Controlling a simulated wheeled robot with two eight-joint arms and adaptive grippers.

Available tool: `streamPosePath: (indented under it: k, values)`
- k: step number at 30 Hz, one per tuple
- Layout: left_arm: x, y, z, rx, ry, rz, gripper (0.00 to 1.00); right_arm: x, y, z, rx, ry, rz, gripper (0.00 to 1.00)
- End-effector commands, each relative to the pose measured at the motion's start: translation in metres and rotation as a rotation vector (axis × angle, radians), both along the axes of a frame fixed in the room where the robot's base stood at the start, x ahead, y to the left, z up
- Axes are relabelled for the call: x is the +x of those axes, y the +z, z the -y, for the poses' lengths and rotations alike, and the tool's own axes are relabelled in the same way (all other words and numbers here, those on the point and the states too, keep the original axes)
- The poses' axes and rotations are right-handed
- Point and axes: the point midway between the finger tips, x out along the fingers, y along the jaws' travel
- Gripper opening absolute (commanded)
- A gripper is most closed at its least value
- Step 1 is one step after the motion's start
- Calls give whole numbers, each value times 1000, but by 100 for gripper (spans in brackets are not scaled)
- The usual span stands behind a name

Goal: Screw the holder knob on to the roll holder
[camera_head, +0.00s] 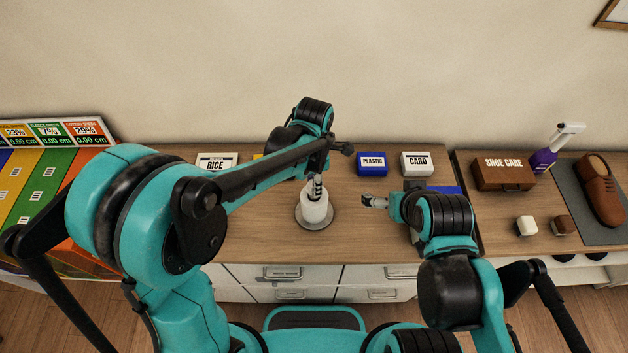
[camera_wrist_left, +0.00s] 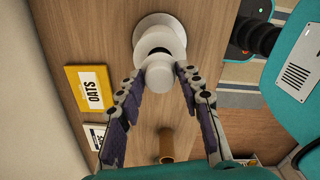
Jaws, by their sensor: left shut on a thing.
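My left gripper (camera_head: 317,184) is directly above the roll, shut on the white holder knob (camera_wrist_left: 159,74). The knob sits between the fingertips at the roll's top end; whether it touches the rod is hidden. My right gripper (camera_head: 373,201) is to the right of the roll, pointing at it and apart; its jaws are too small to read.
Behind stand a RICE box (camera_head: 217,162), a PLASTIC box (camera_head: 372,164) and a CARD box (camera_head: 416,164). An OATS box (camera_wrist_left: 90,90) and a brown tube (camera_wrist_left: 166,144) show in the wrist view. A SHOE CARE box (camera_head: 503,172) is right. Front counter edge is clear.

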Motion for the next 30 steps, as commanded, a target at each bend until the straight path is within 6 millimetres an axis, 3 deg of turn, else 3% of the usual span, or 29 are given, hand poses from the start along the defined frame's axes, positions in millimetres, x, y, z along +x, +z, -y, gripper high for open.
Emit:
streamPosePath:
  k: [18, 19, 21, 30]
  values:
    - [0, -17, 0, 0, 0, 0, 21, 0, -14, 0, 0, 0, 0, 100]
    - [0, -17, 0, 0, 0, 0, 38, 0, -14, 0, 0, 0, 0, 100]
    - [0, -16, 0, 0, 0, 0, 57, 0, -13, 0, 0, 0, 0, 100]
    - [0, -15, 0, 0, 0, 0, 60, 0, -13, 0, 0, 0, 0, 100]
